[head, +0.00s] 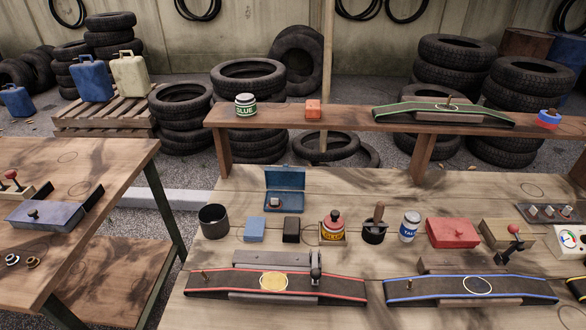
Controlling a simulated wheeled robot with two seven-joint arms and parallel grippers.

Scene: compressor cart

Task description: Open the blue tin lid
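The blue tin (271,206) sits near the back of the wooden workbench, left of the bench's middle. Its blue lid (285,179) stands raised, roughly upright at the tin's back edge, so the tin is open toward me. A small dark item with a pale top (276,202) shows inside the tin. Nothing touches the lid. Neither of my grippers is in view.
A side table (100,190) stands left.

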